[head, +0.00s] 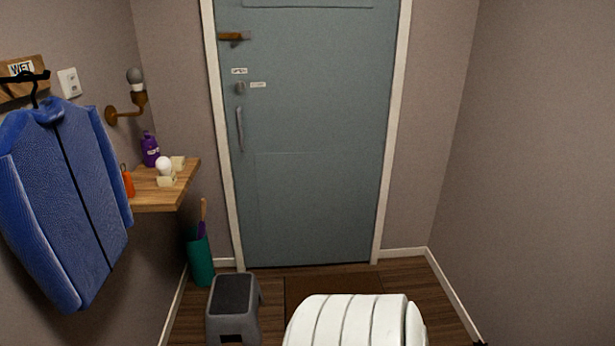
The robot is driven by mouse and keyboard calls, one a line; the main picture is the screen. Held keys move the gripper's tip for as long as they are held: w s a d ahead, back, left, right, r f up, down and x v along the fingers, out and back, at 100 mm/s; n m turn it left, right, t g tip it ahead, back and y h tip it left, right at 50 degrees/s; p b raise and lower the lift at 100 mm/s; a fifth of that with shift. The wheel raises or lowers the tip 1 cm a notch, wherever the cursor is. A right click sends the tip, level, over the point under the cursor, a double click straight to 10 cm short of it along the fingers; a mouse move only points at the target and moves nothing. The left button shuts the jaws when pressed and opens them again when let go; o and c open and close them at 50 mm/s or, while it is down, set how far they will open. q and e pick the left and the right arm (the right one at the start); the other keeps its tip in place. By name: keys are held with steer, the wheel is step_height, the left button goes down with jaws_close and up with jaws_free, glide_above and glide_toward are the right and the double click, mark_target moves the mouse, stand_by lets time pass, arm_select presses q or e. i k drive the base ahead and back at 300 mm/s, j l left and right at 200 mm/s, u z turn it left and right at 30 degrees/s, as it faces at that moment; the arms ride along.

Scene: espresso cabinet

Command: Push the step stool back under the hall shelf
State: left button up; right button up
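The step stool (232,299) is grey with a dark top. It stands upright on the floor at the lower left, in front of the teal bin and a little right of the hall shelf. Its lower front is close to the bottom edge of the view. The hall shelf (160,203) is a wooden board on the left wall, higher than the stool. The floor directly beneath the shelf is partly out of sight. Neither of my grippers shows in the head view.
A teal umbrella bin (201,258) stands behind the stool, beneath the shelf's far end. A bulb (165,166), purple bottle (150,149) and orange bottle (128,182) are on the shelf. A blue jacket (75,205) hangs left. A brown mat (330,283) lies before the closed door (315,140).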

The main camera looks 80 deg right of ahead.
mark_target(232, 309)
steer(key=l+z, duration=0.1)
steer(key=z, duration=1.65)
